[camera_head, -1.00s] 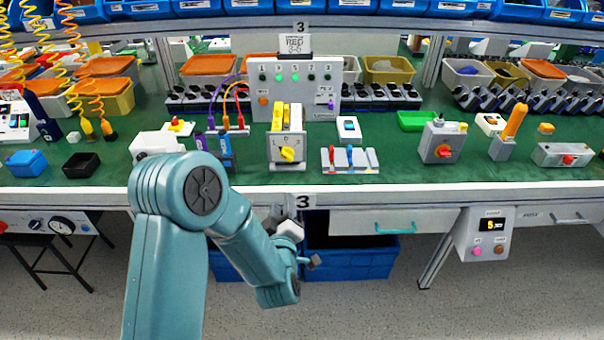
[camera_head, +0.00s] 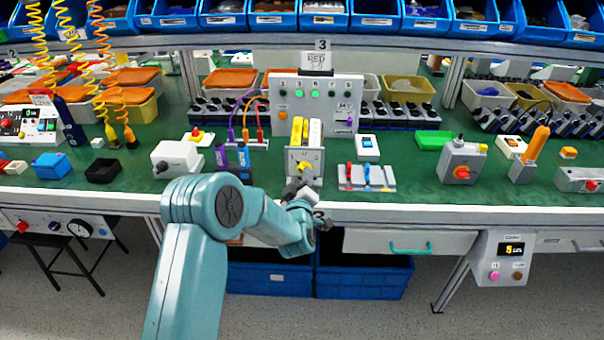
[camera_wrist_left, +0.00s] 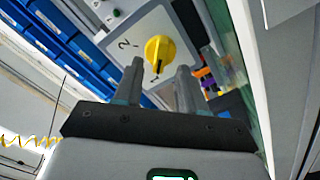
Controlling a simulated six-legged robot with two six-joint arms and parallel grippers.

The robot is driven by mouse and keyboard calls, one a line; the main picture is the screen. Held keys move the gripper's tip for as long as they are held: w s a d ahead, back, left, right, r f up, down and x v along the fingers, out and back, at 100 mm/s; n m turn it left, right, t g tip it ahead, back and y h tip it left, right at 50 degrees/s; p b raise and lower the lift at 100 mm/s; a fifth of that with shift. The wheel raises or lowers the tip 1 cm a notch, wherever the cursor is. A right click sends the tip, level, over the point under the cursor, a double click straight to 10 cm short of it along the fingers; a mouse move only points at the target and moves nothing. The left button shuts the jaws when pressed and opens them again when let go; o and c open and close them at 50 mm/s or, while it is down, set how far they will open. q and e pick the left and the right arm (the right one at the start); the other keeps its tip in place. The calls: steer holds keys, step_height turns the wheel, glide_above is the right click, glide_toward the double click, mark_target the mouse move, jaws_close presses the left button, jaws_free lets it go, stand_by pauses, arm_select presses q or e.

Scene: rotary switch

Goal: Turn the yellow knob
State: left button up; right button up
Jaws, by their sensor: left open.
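The yellow knob (camera_head: 303,169) is on the front of a grey switch box (camera_head: 291,160) near the middle of the green bench. My left gripper (camera_head: 299,184) is just in front of the box and partly covers the knob's lower side. In the left wrist view, the yellow knob (camera_wrist_left: 160,48) shows a raised grip bar with a dark mark, on a plate with a "2" beside it. The two fingers of my left gripper (camera_wrist_left: 160,68) are apart, and the knob shows in the gap and beyond the tips. I cannot tell whether they touch it. My right gripper is not in view.
Blue and purple parts (camera_head: 233,160) stand close left of the switch box. A tray with coloured levers (camera_head: 367,178) lies to its right. The bench's front edge (camera_head: 420,213) runs under my arm. A grey box with a red knob (camera_head: 462,162) stands farther right.

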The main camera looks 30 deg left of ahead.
arm_select(q)
steer(key=shift+x, duration=1.05)
jaws_close()
steer(key=shift+f, duration=0.1)
